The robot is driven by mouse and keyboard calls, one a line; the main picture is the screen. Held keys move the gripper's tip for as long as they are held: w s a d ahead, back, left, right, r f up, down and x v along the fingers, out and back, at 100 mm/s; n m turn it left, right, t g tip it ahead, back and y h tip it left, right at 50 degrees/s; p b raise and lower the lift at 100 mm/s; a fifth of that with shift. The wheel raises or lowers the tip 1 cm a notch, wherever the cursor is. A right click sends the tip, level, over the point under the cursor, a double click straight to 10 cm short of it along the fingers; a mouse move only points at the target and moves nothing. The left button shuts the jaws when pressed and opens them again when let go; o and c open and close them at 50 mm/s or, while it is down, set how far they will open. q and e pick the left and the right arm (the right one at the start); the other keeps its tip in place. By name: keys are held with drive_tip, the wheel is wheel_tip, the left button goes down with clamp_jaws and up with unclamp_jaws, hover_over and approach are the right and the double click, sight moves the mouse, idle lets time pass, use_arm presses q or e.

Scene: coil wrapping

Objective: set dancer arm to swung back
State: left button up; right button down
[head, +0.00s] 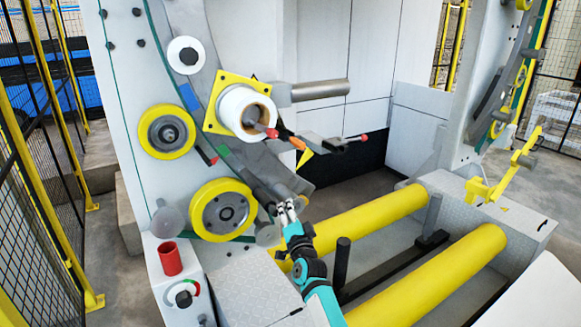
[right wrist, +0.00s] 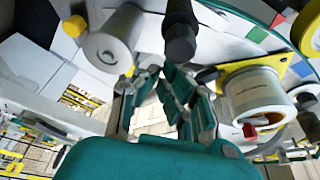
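The task's dancer arm appears to be the grey bar with a dark grip (head: 260,193) on the machine's front, running down right from a green mark (head: 223,151); I cannot be sure of its full outline. My right gripper (head: 289,207) reaches up from below, with its fingertips close to the lower end of this bar. In the right wrist view its fingers (right wrist: 160,76) converge with a narrow gap; contact is unclear. A dark cylinder (right wrist: 179,42) shows just past the fingertips and a pale roller (right wrist: 112,45) to their left. My left gripper is out of view.
A white roll (head: 240,108) on a yellow plate sits above the bar, with yellow-rimmed wheels (head: 166,132) (head: 225,210) to its left. A red cylinder (head: 170,259) stands on the control box. Two yellow rollers (head: 385,215) (head: 440,275) lie to the right of my arm.

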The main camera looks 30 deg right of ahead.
sight(277, 215)
drive_tip(key=a+f+m, duration=0.1)
drive_tip(key=a+f+m+g+p, duration=0.1)
drive_tip(key=a+m, duration=0.1)
drive_tip(key=shift+w+a, duration=0.1)
drive_tip(key=shift+w, duration=0.05)
drive_tip(key=shift+a+f, duration=0.1)
idle(0.5)
